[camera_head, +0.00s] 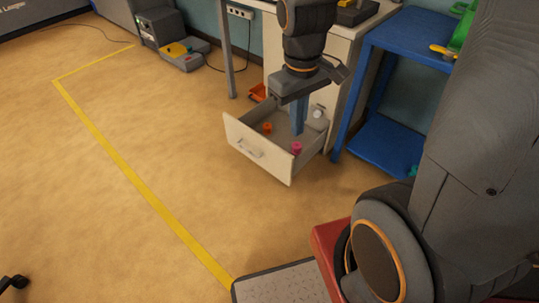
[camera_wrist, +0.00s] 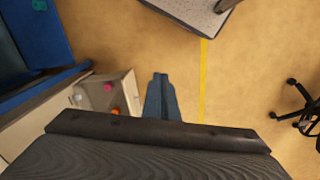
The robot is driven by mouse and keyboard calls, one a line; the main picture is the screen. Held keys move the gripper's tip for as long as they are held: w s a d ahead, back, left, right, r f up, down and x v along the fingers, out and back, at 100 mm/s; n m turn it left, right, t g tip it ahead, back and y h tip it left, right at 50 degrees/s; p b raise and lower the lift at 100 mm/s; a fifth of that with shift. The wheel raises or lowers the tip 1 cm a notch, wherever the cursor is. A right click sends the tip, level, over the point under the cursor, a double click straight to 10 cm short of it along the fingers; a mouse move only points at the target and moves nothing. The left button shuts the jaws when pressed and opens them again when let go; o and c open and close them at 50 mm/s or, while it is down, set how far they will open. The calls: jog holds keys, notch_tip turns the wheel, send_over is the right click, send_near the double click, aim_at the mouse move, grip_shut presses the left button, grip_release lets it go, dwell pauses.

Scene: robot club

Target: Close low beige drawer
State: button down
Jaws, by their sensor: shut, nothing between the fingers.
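The low beige drawer (camera_head: 258,149) stands pulled out from a beige cabinet (camera_head: 337,62), with a handle on its front panel. It also shows in the wrist view (camera_wrist: 134,90), left of my fingers. My gripper (camera_head: 297,133) points down, its blue-grey fingers together and empty. In the head view the fingers overlap the drawer's inside. In the wrist view my gripper (camera_wrist: 160,74) appears beside the front panel, over floor. I see no contact; their height is unclear. A pink piece (camera_head: 296,148), an orange piece (camera_head: 267,128) and a whitish item (camera_head: 318,112) are in the drawer.
A blue shelf unit (camera_head: 378,146) stands close right of the drawer. A grey table leg (camera_head: 227,60) and an orange-red item (camera_head: 258,92) are behind it. Open floor with a yellow line (camera_head: 130,172) lies left and in front. A wheeled chair (camera_wrist: 305,108) shows at the wrist view's right.

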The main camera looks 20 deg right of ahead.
jog(key=w+f+n+t+h+b, duration=0.1)
jog(key=w+f+n+b, duration=1)
jog(key=w+f+b, duration=0.75)
jog(key=w+f+n+h+b, duration=0.1)
jog(key=w+f+n+b, duration=1.15)
jog(key=f, duration=1.05)
jog(key=w+d+f+m+b, duration=0.2)
jog(key=w+d+f+b, duration=0.2)
jog(key=f, duration=0.5)
jog(key=shift+w+d+f+b, duration=0.15)
jog(key=shift+w+d+b, duration=0.2)
jog(key=shift+b, duration=0.3)
jog(key=shift+w+m, duration=0.1)
jog(key=shift+m, duration=0.15)
